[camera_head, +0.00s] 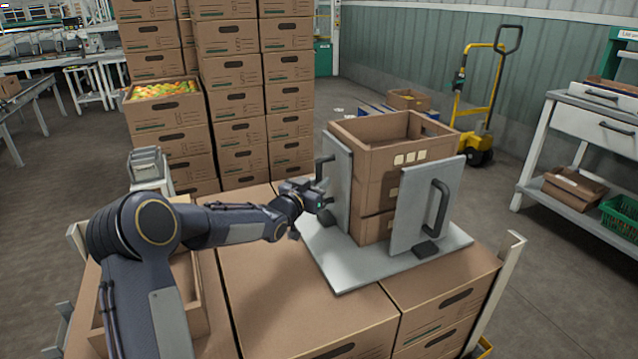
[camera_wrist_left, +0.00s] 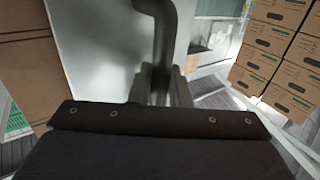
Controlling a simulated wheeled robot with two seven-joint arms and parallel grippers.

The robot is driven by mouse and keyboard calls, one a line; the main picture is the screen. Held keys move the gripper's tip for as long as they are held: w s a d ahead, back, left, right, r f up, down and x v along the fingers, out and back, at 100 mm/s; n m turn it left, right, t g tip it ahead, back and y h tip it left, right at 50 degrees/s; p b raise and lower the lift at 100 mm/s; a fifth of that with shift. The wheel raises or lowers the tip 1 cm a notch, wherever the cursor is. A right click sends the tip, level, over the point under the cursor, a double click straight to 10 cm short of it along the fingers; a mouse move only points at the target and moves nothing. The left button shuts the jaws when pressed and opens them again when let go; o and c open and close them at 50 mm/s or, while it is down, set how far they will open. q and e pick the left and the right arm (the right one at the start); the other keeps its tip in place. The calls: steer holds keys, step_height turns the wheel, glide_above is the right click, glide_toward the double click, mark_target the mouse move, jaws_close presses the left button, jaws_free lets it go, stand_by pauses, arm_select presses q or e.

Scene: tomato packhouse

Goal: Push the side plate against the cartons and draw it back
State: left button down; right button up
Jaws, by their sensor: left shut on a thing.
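The left side plate (camera_head: 338,185) is a grey upright panel on a flat grey base (camera_head: 345,275). Its dark handle (camera_head: 320,168) faces my left gripper (camera_head: 317,203), which is shut on it; the handle (camera_wrist_left: 167,35) and plate (camera_wrist_left: 98,50) also show in the left wrist view. A stack of brown cartons (camera_head: 374,190), the top one open, stands between this plate and a second side plate (camera_head: 412,215) on the right with its own dark handle (camera_head: 437,205). The left plate stands close beside the cartons; I cannot tell if it touches. My right gripper is not visible.
The base rests on large closed cartons (camera_head: 285,290). Tall carton stacks (camera_head: 235,95) stand behind my left arm, one topped with tomatoes (camera_head: 162,91). A yellow pallet truck (camera_head: 480,110) and a grey shelf bench (camera_head: 570,120) stand at the right, with open floor between.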

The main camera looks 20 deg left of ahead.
arm_select(q)
steer(key=s+a+p, duration=0.1)
steer(key=s+a, duration=0.5)
steer(key=shift+s, duration=0.25)
steer(key=shift+f, duration=0.1)
steer(key=c, duration=1.7)
jaws_free()
steer(key=shift+s, duration=0.15)
steer(key=shift+s+a+p, duration=0.1)
steer(key=shift+p, duration=0.2)
steer(key=s+a, duration=0.1)
steer(key=s, duration=0.6)
steer(key=shift+s+p, duration=0.35)
steer(key=shift+p, duration=0.05)
